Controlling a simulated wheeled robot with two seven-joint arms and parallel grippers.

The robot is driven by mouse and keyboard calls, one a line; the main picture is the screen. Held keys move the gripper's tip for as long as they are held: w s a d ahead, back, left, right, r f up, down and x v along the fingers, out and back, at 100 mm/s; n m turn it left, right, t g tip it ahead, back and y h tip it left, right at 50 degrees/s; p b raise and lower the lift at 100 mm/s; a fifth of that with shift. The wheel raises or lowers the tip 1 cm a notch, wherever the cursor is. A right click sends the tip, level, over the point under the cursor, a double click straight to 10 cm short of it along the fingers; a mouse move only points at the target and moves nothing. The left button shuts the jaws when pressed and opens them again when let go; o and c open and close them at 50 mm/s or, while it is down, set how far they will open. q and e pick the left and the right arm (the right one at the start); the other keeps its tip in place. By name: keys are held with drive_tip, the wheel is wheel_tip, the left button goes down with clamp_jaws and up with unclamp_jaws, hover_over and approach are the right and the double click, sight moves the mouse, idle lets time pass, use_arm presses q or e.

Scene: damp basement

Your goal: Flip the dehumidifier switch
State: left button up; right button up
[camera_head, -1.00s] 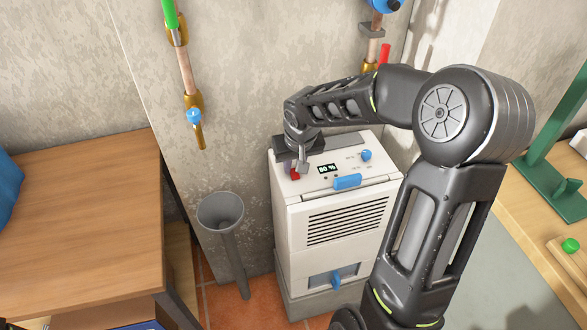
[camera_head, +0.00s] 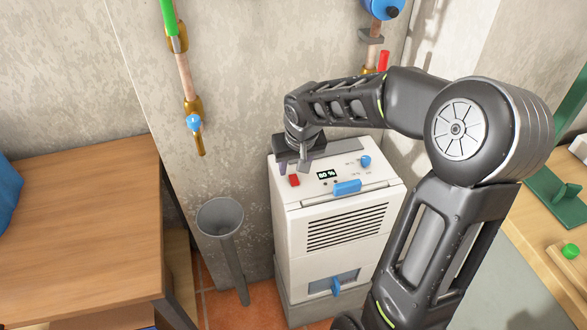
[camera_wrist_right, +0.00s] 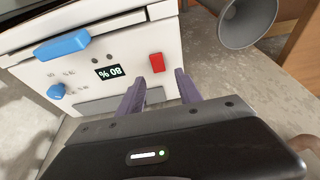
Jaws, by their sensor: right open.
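The white dehumidifier (camera_head: 290,222) stands on the floor against the wall, with a display reading 80 % (camera_head: 326,175) on its top panel. Its red switch (camera_head: 293,180) sits left of the display; it also shows in the right wrist view (camera_wrist_right: 157,62). My right gripper (camera_head: 293,168) is open and empty just behind the switch, above the panel. In the right wrist view its two fingers (camera_wrist_right: 158,84) reach toward the switch, which lies beyond the gap between their tips. I see no contact. My left gripper is in neither view.
A blue handle (camera_head: 347,187) and blue knob (camera_head: 365,161) are on the dehumidifier's top. A grey funnel (camera_head: 220,216) with a pipe stands left of it. A wooden table (camera_head: 80,220) is at left, and pipes with valves run on the wall.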

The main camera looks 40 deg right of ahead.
drive_tip(key=v, duration=0.4)
drive_tip(key=shift+s+r, duration=0.15)
drive_tip(key=shift+r, duration=0.2)
